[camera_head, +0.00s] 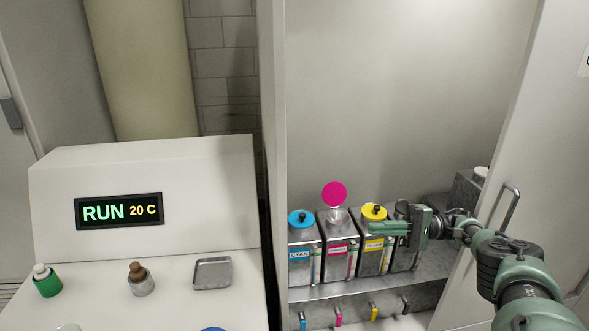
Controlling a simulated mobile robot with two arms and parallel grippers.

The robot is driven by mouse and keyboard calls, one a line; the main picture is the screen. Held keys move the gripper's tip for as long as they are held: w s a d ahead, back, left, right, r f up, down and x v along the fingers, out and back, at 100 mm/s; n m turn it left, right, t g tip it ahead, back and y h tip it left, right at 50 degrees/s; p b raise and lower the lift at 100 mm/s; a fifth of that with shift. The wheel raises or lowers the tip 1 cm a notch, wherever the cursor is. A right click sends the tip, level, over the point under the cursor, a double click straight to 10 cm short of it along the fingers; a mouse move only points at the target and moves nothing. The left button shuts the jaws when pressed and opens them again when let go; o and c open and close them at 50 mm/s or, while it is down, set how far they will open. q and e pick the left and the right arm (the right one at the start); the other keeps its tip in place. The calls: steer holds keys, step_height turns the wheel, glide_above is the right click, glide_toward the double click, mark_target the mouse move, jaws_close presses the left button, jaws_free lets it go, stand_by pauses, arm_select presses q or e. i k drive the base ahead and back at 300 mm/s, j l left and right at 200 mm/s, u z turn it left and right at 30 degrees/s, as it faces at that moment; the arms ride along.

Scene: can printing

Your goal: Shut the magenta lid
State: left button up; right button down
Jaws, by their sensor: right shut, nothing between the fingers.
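The magenta lid (334,194) is a round magenta disc. It stands raised, tilted up behind the open mouth of the magenta tank (339,248). The tank is a grey metal box with a magenta label, between the cyan and yellow tanks. My right gripper (376,229) reaches in from the right, with its green fingers shut and empty. In the picture the fingertips lie over the upper part of the yellow tank, right of the magenta tank and below the raised lid. I cannot tell whether they touch the yellow tank. My left gripper is not in view.
The cyan tank (303,255) and yellow tank (372,259) have closed lids with dark knobs. Another tank is partly hidden behind my gripper. Colored taps hang below the shelf (350,289). A cabinet door (533,130) stands right. A panel (119,211) reading "RUN 20 C" is left.

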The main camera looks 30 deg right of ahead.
mark_target(334, 194)
steer(key=i+l+u, duration=0.1)
steer(key=l+u, duration=0.15)
steer(key=l, duration=0.45)
steer(key=i+l+u, duration=0.1)
steer(key=l+u, duration=0.2)
steer(key=l, duration=0.35)
steer(key=i+l, duration=0.1)
steer(key=l, duration=0.3)
steer(key=i+l, duration=0.1)
steer(key=l, duration=0.3)
